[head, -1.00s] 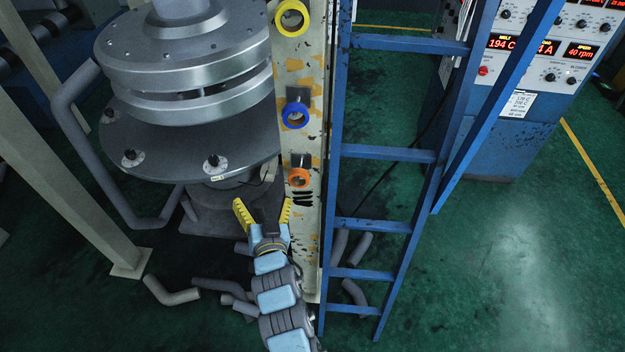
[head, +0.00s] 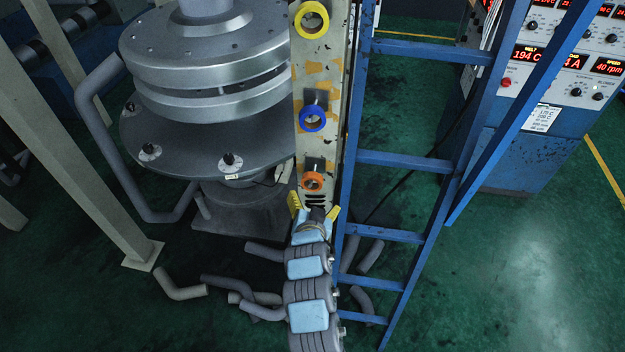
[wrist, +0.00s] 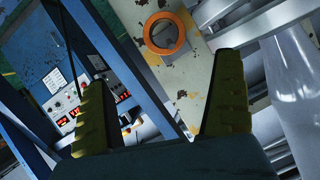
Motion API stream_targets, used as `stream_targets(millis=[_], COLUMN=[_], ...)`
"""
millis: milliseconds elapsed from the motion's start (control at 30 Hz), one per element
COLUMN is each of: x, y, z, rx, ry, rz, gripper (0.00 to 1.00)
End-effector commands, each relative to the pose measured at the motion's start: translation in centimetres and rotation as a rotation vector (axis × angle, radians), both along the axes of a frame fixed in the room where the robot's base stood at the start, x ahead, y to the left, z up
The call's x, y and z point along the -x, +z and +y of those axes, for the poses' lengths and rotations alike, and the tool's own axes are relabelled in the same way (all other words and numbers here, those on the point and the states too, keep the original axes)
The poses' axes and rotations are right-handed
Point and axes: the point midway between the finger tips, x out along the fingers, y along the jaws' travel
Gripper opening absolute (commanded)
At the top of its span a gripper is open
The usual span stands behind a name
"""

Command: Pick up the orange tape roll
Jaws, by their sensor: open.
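The orange tape roll (head: 312,181) is mounted on the lower part of a worn cream post, below a blue roll and a yellow roll. In the wrist view the orange roll (wrist: 165,34) shows its open ring near the top, ahead of my fingers and roughly between their lines. My gripper (head: 315,203) is open, with its yellow fingers spread just below the orange roll in the head view. Between the fingers (wrist: 160,112) in the wrist view nothing is held, and the roll appears beyond the fingertips. The exact gap is hard to tell.
The blue roll (head: 312,118) and yellow roll (head: 311,19) sit higher on the cream post (head: 308,82). A blue ladder (head: 405,160) stands close on the right. A large grey round machine (head: 205,125) is on the left. Several grey pipes (head: 180,284) lie on the floor.

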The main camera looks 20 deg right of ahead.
Motion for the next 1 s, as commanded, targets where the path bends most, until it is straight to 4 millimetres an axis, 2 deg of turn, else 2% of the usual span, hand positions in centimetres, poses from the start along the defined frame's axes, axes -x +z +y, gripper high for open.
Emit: stream_targets(millis=[600, 1000], x=[-5.2, -6.5], y=[-2.0, -2.8], z=[-2.2, -2.8], rx=[0.000, 0.000], ry=[0.001, 0.001], rz=[-0.002, 0.000], gripper=[0.97, 0.97])
